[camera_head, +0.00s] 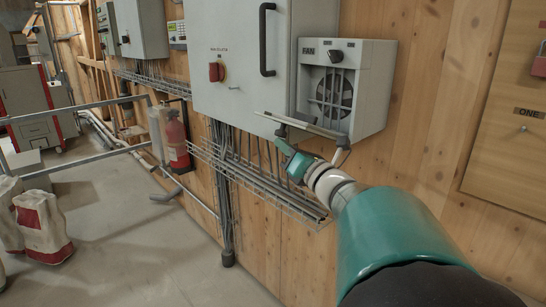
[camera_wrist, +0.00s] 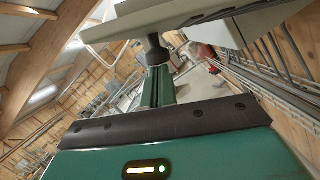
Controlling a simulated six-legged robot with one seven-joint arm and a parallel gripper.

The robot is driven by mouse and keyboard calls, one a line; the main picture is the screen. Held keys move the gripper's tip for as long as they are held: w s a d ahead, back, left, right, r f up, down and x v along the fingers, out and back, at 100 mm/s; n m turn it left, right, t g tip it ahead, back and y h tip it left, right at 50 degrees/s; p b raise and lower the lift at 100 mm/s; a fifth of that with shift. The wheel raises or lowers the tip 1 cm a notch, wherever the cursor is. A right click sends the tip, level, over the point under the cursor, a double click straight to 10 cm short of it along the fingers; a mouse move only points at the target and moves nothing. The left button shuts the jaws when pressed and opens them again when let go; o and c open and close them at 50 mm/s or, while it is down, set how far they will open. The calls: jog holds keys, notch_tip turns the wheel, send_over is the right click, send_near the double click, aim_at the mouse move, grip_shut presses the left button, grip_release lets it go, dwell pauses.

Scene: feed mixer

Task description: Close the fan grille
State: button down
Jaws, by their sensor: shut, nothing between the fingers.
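The grey fan box (camera_head: 370,85), labelled FAN, is mounted on the wall to the right of a large cabinet. Its fan shows behind vertical bars. The fan grille (camera_head: 302,126) appears as a thin pale panel seen nearly edge-on, sticking out from the lower front of the box, so it stands open. My gripper (camera_head: 284,134) is just below the panel, near its outer part. In the wrist view my shut, empty gripper (camera_wrist: 156,50) points up close to the underside of a pale panel (camera_wrist: 185,22). I cannot tell whether they touch.
The large grey cabinet (camera_head: 235,60) has a red switch (camera_head: 216,72) and a black handle (camera_head: 267,40). A wire cable tray (camera_head: 255,180) runs below it. A red fire extinguisher (camera_head: 176,142) and metal railings stand left. The concrete floor (camera_head: 150,255) is clear in front.

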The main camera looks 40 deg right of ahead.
jog(key=shift+d+r+m+g+h, duration=0.15)
jog(key=shift+d+r+m, duration=0.05)
jog(key=shift+r+m, duration=0.55)
jog(key=shift+d+r+m+g+h, duration=0.1)
jog(key=shift+d+r+m+h, duration=0.1)
jog(key=shift+r+m, duration=0.55)
jog(key=shift+d+r+m+g+h, duration=0.2)
jog(key=shift+r+m, duration=0.3)
jog(key=shift+r, duration=0.5)
jog(key=shift+d+r+m+h, duration=0.15)
jog(key=shift+d+r+m, duration=0.2)
jog(key=shift+r+m, duration=0.25)
jog(key=shift+d+r+m+h, duration=0.1)
jog(key=shift+d+r+m, duration=0.2)
jog(key=shift+r+m, duration=0.3)
jog(key=shift+w+d+r+m+g, duration=0.1)
jog(key=shift+d+r+m+g, duration=0.25)
jog(key=shift+d+r+m, duration=0.45)
jog(key=shift+d+r, duration=2)
jog(key=shift+d, duration=0.3)
jog(key=shift+d+r, duration=0.35)
jog(key=shift+d, duration=0.3)
jog(key=shift+d+r, duration=0.3)
jog(key=shift+d, duration=0.3)
jog(key=shift+d+r, duration=0.1)
